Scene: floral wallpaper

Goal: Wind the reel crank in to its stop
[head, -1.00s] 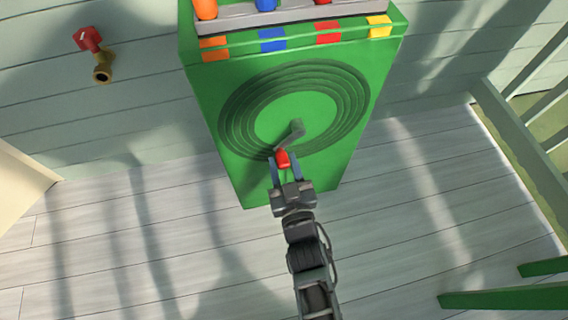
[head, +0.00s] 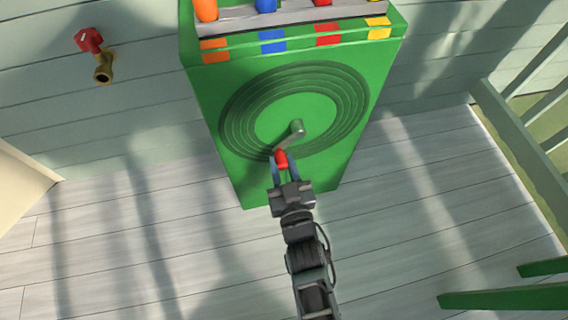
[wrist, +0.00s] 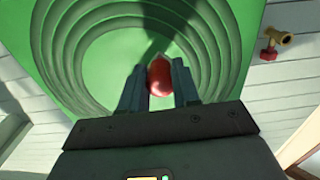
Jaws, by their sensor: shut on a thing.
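The reel crank (head: 293,135) is a grey arm on the front of a green cabinet (head: 252,178), at the centre of dark coiled rings (head: 235,125). From its hub the arm points down and slightly left. Its red knob (head: 281,158) is at the lower end. My gripper (head: 280,165) is shut on the red knob, reaching up from below. In the wrist view the red knob (wrist: 160,76) sits between the two fingers, with the green rings behind it. The crank arm is mostly hidden there.
A brass tap with a red handle (head: 90,40) is on the wall to the left. Coloured pegs, one orange (head: 206,10), stand on top of the cabinet. A green railing (head: 515,140) is at the right. Plank floor (head: 400,240) around the cabinet is clear.

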